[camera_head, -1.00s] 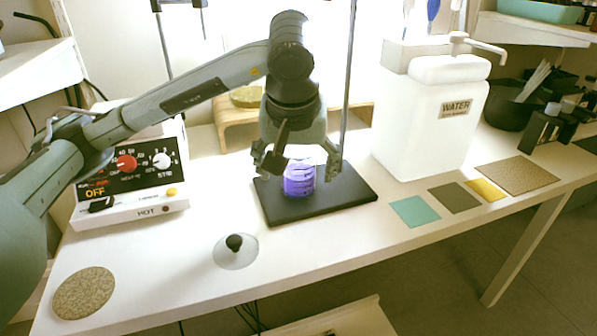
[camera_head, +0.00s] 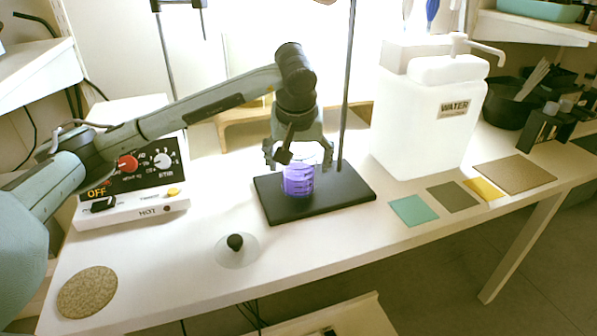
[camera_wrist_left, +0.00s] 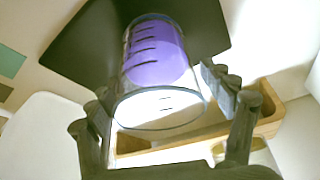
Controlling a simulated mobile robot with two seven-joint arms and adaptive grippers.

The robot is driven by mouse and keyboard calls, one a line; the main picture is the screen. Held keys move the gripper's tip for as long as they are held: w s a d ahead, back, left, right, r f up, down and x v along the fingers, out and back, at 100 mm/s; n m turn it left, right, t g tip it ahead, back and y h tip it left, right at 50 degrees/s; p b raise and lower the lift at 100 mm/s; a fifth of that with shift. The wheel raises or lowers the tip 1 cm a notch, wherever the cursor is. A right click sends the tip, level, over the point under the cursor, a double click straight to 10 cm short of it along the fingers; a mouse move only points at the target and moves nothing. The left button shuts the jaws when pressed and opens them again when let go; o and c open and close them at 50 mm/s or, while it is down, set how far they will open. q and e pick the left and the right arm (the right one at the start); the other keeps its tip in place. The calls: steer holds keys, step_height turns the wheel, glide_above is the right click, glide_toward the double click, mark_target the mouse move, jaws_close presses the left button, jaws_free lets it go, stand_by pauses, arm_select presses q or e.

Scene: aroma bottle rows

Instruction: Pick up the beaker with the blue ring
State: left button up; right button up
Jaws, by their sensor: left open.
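A clear glass beaker (camera_head: 299,181) with purple liquid stands upright on the black stand base (camera_head: 345,192) in the head view. My left gripper (camera_head: 298,158) is at the beaker's upper part, pointing down, with a finger on each side. In the left wrist view, the beaker (camera_wrist_left: 152,62) shows with a bluish rim facing the camera, and the open fingers of the left gripper (camera_wrist_left: 165,95) lie to its left and right. I cannot tell whether either finger touches the glass. My right gripper is not in view.
The stand's thin rod (camera_head: 347,95) rises just behind the beaker. A white WATER container (camera_head: 425,125) is to the right and a hot plate (camera_head: 135,190) to the left. A wooden rack (camera_head: 232,132) is behind. A small black-knobbed disc (camera_head: 236,249) lies in front.

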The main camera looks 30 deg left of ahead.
arm_select(q)
steer(key=shift+r, duration=0.1)
steer(key=c, duration=1.5)
steer(key=shift+o, duration=0.2)
